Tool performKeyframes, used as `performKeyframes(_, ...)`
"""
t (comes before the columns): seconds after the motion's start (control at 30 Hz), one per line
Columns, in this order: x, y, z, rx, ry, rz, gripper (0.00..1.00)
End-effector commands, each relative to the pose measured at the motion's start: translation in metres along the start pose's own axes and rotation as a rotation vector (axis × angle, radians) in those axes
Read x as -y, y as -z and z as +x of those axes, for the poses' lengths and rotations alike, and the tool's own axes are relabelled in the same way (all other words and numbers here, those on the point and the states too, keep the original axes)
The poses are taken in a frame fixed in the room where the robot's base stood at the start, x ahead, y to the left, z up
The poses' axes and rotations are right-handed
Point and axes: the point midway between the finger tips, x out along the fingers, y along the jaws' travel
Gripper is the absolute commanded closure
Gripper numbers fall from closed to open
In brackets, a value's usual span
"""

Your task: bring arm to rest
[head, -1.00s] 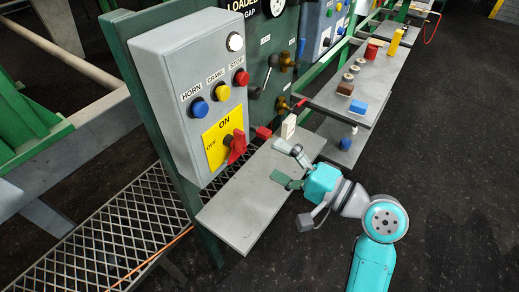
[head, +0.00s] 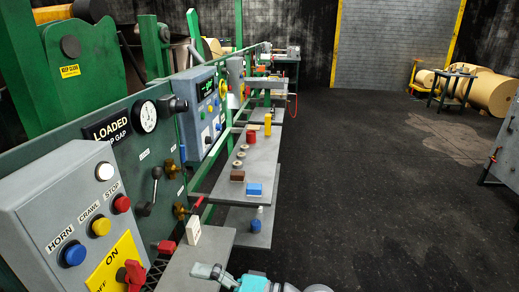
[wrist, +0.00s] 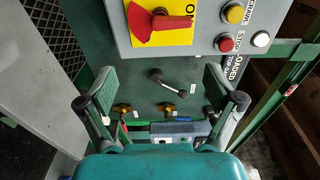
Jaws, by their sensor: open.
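My gripper (head: 228,280) shows at the bottom of the head view, just past the near grey shelf, with its teal body partly cut off by the frame edge. In the wrist view my gripper (wrist: 160,100) has its two fingers wide apart with nothing between them. Beyond the fingers are the green panel with a black-knobbed lever (wrist: 168,80) and two brass valves. The rest of my arm is mostly out of the head view.
A grey control box (head: 60,215) with a red rotary switch (head: 131,274) stands at the left. A white block (head: 194,232) stands on the near shelf (head: 212,250). Further shelves hold a blue block (head: 254,190) and a yellow piece (head: 268,124). Open dark floor (head: 380,190) lies to the right.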

Motion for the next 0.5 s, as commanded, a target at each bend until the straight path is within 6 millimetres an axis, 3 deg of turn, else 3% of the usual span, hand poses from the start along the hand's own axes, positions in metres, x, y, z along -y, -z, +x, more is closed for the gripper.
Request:
performKeyframes(0.27,-0.091,0.007,-0.047,-0.304,-0.082,-0.025,0.08)
performKeyframes(0.5,-0.161,-0.004,-0.107,-0.561,-0.211,-0.106,0.08)
